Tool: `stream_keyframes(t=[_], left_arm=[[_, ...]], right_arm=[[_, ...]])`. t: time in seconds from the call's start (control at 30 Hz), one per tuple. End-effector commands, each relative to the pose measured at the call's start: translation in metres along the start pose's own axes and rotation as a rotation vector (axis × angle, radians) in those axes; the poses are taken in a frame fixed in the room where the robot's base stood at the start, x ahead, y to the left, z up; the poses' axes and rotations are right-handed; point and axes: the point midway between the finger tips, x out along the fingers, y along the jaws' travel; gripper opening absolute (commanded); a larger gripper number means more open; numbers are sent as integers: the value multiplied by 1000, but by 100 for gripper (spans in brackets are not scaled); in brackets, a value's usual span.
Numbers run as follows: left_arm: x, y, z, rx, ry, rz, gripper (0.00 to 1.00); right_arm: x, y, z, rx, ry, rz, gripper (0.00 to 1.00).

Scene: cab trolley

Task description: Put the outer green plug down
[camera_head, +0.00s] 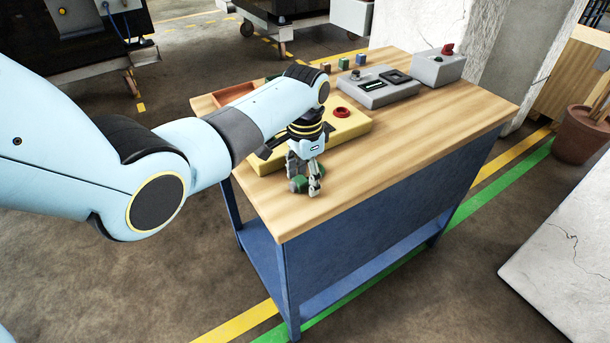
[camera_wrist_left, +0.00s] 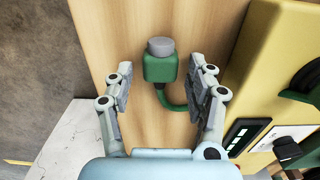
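The green plug (camera_wrist_left: 160,68) with its grey cap lies on the wooden tabletop, near the table's front-left edge. Its green cable (camera_wrist_left: 180,107) curves towards the yellow box (camera_wrist_left: 262,75) on the right of the left wrist view. My left gripper (camera_wrist_left: 164,78) points down over the plug, one finger on each side, with visible gaps between fingers and plug. It is open and holds nothing. In the head view the gripper (camera_head: 304,180) partly hides the plug (camera_head: 299,184). My right gripper is in neither view.
The yellow box (camera_head: 352,126) with a red button stands just behind the gripper. A grey panel (camera_head: 378,92), a grey box with a red knob (camera_head: 436,70) and small coloured blocks stand farther back. The right part of the tabletop (camera_head: 440,118) is clear.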

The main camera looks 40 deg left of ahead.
Motion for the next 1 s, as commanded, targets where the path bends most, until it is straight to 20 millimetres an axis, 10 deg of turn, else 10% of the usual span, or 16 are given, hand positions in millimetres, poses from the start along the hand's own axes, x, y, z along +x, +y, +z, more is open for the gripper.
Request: stream_keyframes(t=[0.27,0.7,1.0], left_arm=[[-7,0,0,0,1,0,55],[-97,0,-1,0,3,-2,55],[-123,0,0,0,-1,1,55]], right_arm=[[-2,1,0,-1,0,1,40],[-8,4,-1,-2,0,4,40],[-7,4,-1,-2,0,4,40]])
